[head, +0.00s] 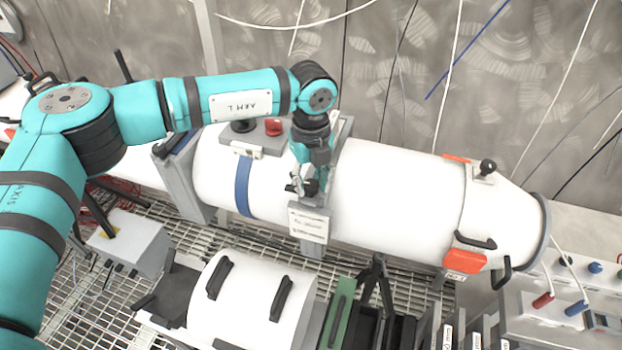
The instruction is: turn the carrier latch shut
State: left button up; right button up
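My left arm (235,100) reaches across from the left, and its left gripper (308,188) points down at the grey collar (340,135) around the large white cylinder (395,190). The fingers are at the front of the collar, just above a white label plate (308,225). Small grey and dark parts show at the fingertips; a latch there is largely hidden by the gripper, and I cannot tell its angle. I cannot tell whether the fingers are open, shut, or touching it. My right gripper is not in view.
A red knob (273,127) stands on the cylinder left of the gripper. An orange latch block (464,262) and black handles are at its right end. A smaller white cylinder (245,300) with black handles lies in front, over metal grating. A grey wall stands behind.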

pick_arm(q)
jog(key=c, duration=0.5)
jog(key=shift+f+m+b, duration=0.2)
jog(key=shift+m+b, duration=0.2)
jog(key=shift+b, duration=0.5)
jog(key=m+b, duration=0.6)
jog(key=b, duration=0.3)
jog(key=shift+m, duration=0.3)
jog(key=m+b, duration=0.3)
jog(key=m, duration=0.1)
jog(key=shift+r+m, duration=0.1)
jog(key=shift+m, duration=0.2)
jog(key=shift+m+b, duration=0.5)
jog(key=shift+m, duration=0.7)
jog(key=shift+r+m+b, duration=0.15)
jog(key=shift+m+b, duration=0.2)
jog(key=shift+m, duration=1.25)
jog(key=o, duration=1.1)
